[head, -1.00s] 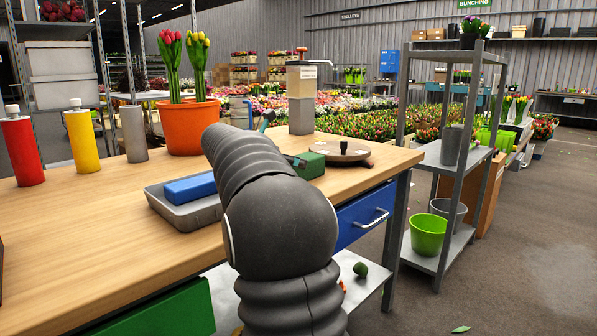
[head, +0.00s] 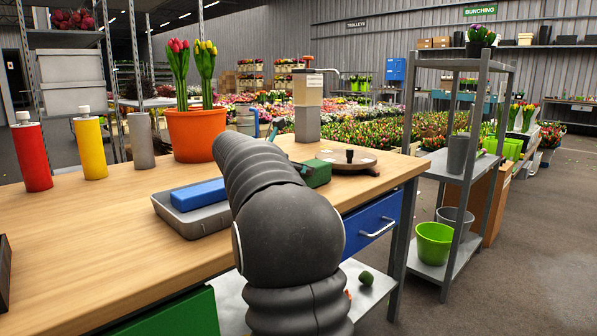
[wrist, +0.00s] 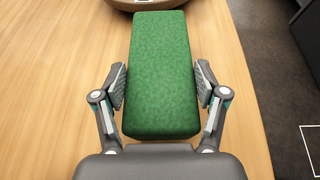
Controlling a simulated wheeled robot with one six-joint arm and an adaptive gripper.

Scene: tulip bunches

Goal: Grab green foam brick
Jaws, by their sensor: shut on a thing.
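The green foam brick (wrist: 160,75) lies lengthwise between the two fingers of my gripper (wrist: 160,88) in the wrist view. The finger pads press on both of its long sides. In the head view the green brick (head: 317,173) shows only in part behind my arm, near the turntable on the wooden bench. My gripper itself is mostly hidden by my arm there. I cannot tell whether the brick touches the bench.
A round wooden turntable (head: 347,160) stands just beyond the brick. A grey tray (head: 196,222) with a blue brick (head: 198,195) lies left of my arm. An orange pot (head: 196,134) of tulips and several bottles stand farther left. The bench's right edge is close.

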